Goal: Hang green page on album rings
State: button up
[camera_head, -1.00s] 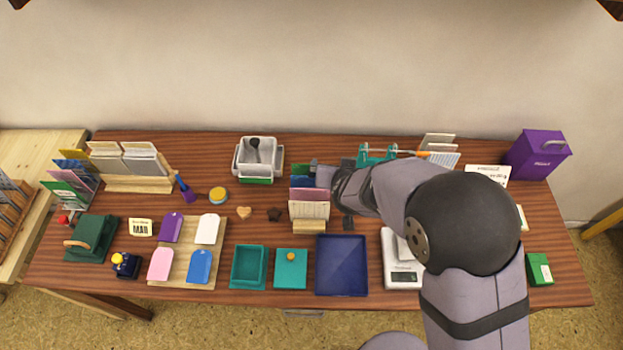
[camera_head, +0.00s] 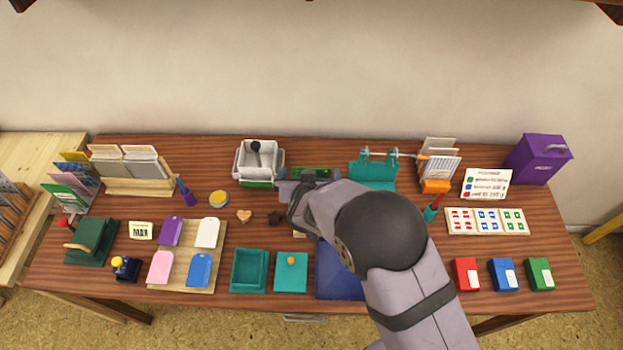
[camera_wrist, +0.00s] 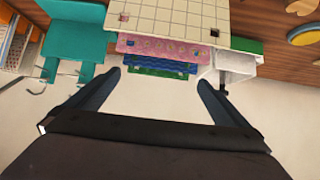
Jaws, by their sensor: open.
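The green page (camera_wrist: 162,72) shows as a narrow patterned edge in the wrist view, behind a blue wavy page (camera_wrist: 160,61), a pink page (camera_wrist: 165,46) and a cream gridded page (camera_wrist: 168,20). In the head view a strip of the green page (camera_head: 312,173) shows beyond my wrist; my arm hides most of the page rack. My gripper (camera_wrist: 159,79) is open, its fingertips apart on either side of the green edge, with nothing held. Whether they reach around it is unclear. The teal album stand (camera_head: 372,175) carries metal rings (camera_head: 365,154) on a bar, right of my gripper.
A white tub (camera_head: 258,160) stands left of my gripper. Right of the album stand are a rack of cards (camera_head: 440,165) and an orange block (camera_head: 436,186). A blue tray (camera_head: 338,285) lies in front, partly under my arm.

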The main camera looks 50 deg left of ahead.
jog(key=shift+w, duration=0.1)
jog(key=shift+p+x, duration=1.15)
jog(key=shift+x, duration=1.35)
jog(key=c, duration=1.2)
